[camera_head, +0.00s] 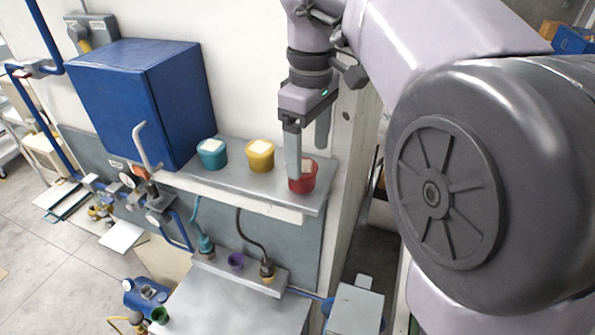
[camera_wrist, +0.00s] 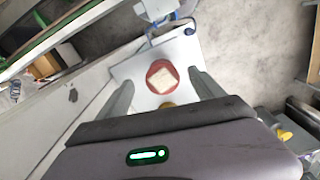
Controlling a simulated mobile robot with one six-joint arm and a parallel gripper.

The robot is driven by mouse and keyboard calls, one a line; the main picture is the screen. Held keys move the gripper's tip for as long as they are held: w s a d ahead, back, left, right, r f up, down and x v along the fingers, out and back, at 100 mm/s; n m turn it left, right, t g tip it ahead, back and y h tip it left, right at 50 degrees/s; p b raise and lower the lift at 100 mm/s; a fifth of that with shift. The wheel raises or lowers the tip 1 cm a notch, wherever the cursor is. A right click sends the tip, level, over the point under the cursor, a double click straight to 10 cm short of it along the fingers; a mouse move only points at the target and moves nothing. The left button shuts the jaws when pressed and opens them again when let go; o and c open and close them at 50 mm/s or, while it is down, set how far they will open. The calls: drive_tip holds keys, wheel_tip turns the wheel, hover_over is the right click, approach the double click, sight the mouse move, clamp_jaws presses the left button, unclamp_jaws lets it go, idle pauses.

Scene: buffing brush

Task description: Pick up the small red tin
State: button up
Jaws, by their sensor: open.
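The small red tin (camera_head: 303,178) stands upright on a grey wall shelf (camera_head: 232,193), near its right end. Its top carries a pale square patch. My gripper (camera_head: 308,162) points down at the tin, with one finger in front of the tin's upper part and the other finger behind to the right. In the wrist view the red tin (camera_wrist: 162,77) lies ahead between the two spread fingers of my gripper (camera_wrist: 160,84), with gaps on both sides. The gripper is open and holds nothing. I cannot tell whether a finger touches the tin.
A yellow tin (camera_head: 260,155) and a teal tin (camera_head: 212,153) stand to the left on the same shelf. A blue cabinet (camera_head: 140,100) hangs left of them. A white wall (camera_head: 250,80) rises behind the shelf. A lower metal bench (camera_head: 235,305) is below.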

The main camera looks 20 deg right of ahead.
sight(304, 166)
drive_tip(key=f, duration=0.2)
drive_tip(key=a+f, duration=0.1)
drive_tip(key=f, duration=0.1)
drive_tip(key=shift+f, duration=0.25)
drive_tip(key=shift+w+f+b, duration=0.15)
drive_tip(key=shift+f+b, duration=0.15)
drive_tip(key=shift+f, duration=0.05)
drive_tip(key=shift+w+d, duration=0.1)
drive_tip(key=shift+d, duration=0.05)
drive_tip(key=c, duration=1.5)
drive_tip(key=shift+r, duration=0.15)
